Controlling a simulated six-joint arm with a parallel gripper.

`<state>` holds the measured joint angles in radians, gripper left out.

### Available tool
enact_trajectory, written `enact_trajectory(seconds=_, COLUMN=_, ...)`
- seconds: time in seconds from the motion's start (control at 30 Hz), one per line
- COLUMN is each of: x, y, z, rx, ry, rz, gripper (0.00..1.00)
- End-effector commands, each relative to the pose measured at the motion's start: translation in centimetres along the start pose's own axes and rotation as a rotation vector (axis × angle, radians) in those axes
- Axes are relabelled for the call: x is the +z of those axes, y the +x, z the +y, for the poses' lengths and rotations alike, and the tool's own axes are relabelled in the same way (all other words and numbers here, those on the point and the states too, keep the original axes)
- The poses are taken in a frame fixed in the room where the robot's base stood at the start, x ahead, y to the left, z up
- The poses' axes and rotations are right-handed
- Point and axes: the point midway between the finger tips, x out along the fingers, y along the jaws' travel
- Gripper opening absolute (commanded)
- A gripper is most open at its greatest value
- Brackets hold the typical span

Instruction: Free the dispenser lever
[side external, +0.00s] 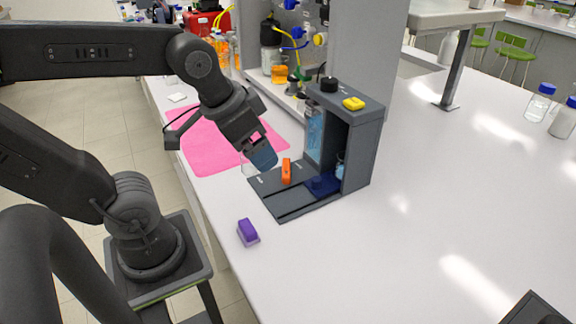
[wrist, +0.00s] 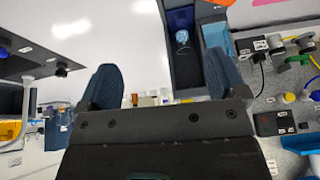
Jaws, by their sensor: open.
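The grey dispenser (side external: 362,150) stands on the white bench. A blue-liquid container is in its left side (side external: 314,135), and a flat grey base reaches out to the front left. A small upright orange piece (side external: 286,171) stands on that base; I cannot tell whether it is the lever or a block against it. My gripper (side external: 263,157) is open, tilted down just left of and above the orange piece, apart from it. In the wrist view my gripper (wrist: 163,78) shows two blue-grey fingers spread with nothing between them. The dispenser shows there at the upper right (wrist: 184,72).
A purple block (side external: 247,230) lies near the bench edge in front of the base. A pink mat (side external: 205,146) lies behind my gripper. A grey panel with cables and bottles stands behind the dispenser. The bench (side external: 400,250) to the right is mostly clear.

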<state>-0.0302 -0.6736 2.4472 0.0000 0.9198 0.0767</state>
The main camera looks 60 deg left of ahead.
Motion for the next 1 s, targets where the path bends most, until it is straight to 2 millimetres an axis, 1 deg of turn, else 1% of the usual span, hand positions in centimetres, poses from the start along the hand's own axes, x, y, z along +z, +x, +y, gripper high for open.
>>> enact_trajectory(seconds=0.03, x=-1.0, y=0.4, z=-0.6, rx=-0.007, ry=0.025, rz=-0.035, gripper=0.95)
enact_trajectory(seconds=0.1, x=-2.6, y=1.2, z=-1.7, rx=-0.011, ry=0.080, rz=-0.091, gripper=1.00)
enact_trajectory(seconds=0.17, x=-4.1, y=2.1, z=-2.9, rx=-0.009, ry=0.134, rz=-0.144, gripper=1.00)
enact_trajectory(seconds=0.3, x=-7.2, y=4.7, z=-6.1, rx=0.020, ry=0.259, rz=-0.263, gripper=1.00)
enact_trajectory(seconds=0.43, x=-9.0, y=7.4, z=-9.0, rx=0.067, ry=0.358, rz=-0.350, gripper=1.00)
enact_trajectory(seconds=0.53, x=-9.8, y=9.1, z=-10.8, rx=0.103, ry=0.414, rz=-0.394, gripper=1.00)
enact_trajectory(seconds=0.67, x=-10.2, y=10.4, z=-12.1, rx=0.133, ry=0.456, rz=-0.425, gripper=1.00)
enact_trajectory(seconds=0.87, x=-9.8, y=11.8, z=-12.3, rx=0.143, ry=0.471, rz=-0.433, gripper=1.00)
enact_trajectory(seconds=1.0, x=-8.7, y=13.9, z=-12.2, rx=0.144, ry=0.470, rz=-0.435, gripper=1.00)
